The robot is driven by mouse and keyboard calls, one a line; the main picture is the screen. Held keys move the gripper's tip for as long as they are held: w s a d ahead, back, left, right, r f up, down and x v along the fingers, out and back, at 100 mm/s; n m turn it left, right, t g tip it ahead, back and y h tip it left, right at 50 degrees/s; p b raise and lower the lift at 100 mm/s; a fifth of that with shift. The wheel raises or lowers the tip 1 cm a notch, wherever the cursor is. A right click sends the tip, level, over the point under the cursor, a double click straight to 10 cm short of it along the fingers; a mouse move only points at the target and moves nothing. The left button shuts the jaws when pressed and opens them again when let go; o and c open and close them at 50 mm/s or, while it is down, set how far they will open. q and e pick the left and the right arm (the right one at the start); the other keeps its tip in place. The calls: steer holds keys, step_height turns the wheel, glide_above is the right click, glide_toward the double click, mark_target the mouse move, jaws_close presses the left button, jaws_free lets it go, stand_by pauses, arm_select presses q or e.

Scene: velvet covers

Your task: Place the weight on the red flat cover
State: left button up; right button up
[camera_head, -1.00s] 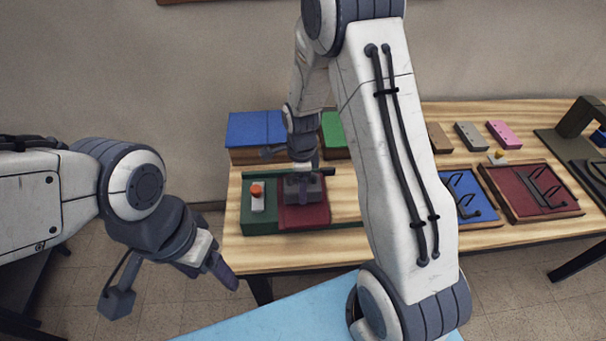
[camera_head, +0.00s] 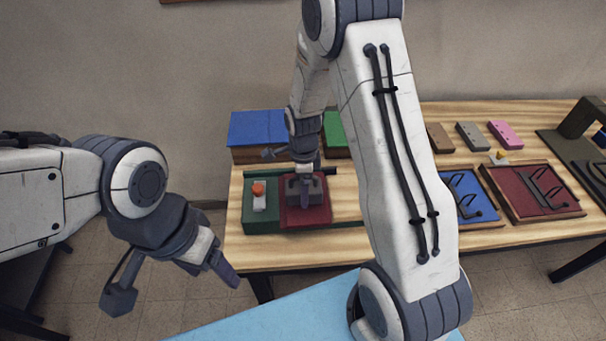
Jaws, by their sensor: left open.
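The red flat cover (camera_head: 318,215) lies on the table at its near left, beside a green cover. The weight (camera_head: 319,189), a dark grey block, is on or just above the red cover; contact cannot be made out. My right gripper (camera_head: 304,200) points down at the weight, with a dark finger in front of it. Whether its jaws are closed on the weight is hidden. My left gripper (camera_head: 176,296) is open and empty, low in front of the table's left end, away from the covers.
A green cover (camera_head: 262,217) holds a white piece with an orange top (camera_head: 258,195). A blue box (camera_head: 257,130) stands behind. Blue (camera_head: 466,190) and red (camera_head: 525,190) framed panels with handles lie to the right. My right arm hides the table's middle.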

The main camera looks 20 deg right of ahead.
step_height(320, 180, up, 11)
steer(key=shift+r+b, duration=0.15)
steer(key=shift+b, duration=0.65)
steer(key=s+a+r+n, duration=0.5)
steer(key=s+a+n, duration=0.7)
steer(key=n, duration=0.3)
steer(key=s+a+n+y, duration=0.1)
steer(key=s+a+n, duration=0.1)
steer(key=s+n, duration=0.9)
steer(key=n, duration=0.2)
steer(key=shift+s+r+n, duration=0.3)
steer(key=shift+s+r, duration=0.1)
